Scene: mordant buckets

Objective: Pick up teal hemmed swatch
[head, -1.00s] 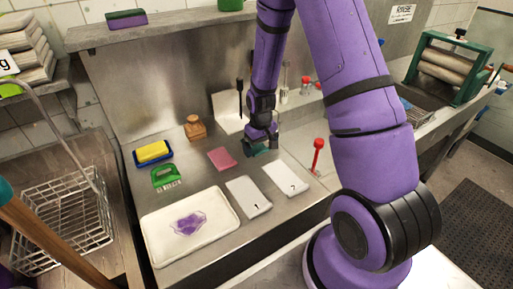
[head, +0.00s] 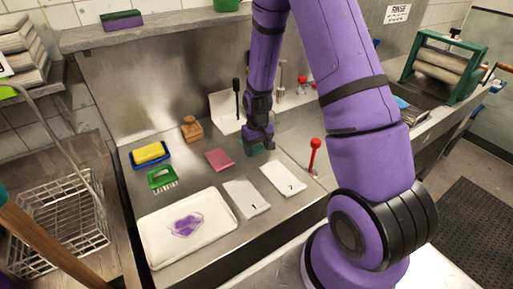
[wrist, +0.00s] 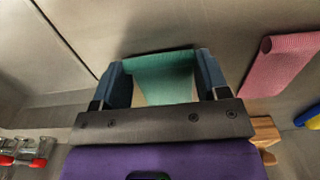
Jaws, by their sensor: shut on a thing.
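The teal hemmed swatch (wrist: 162,78) shows between the two fingers of my gripper (wrist: 162,76) in the wrist view. The fingers stand at its left and right edges, and my gripper is shut on it. In the head view my gripper (head: 257,145) is low over the steel counter, and only a little of the teal swatch (head: 262,151) shows beneath it. I cannot tell whether the swatch is clear of the counter. A pink swatch (head: 219,160) lies on the counter to the left, and it also shows in the wrist view (wrist: 283,63).
Two white cards (head: 246,198) (head: 283,179) lie in front. A white tray (head: 160,250) with a purple patch is at front left. A yellow sponge (head: 150,152), a green brush (head: 162,178) and a wooden block (head: 192,128) stand left. A red-knobbed lever (head: 315,156) stands right.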

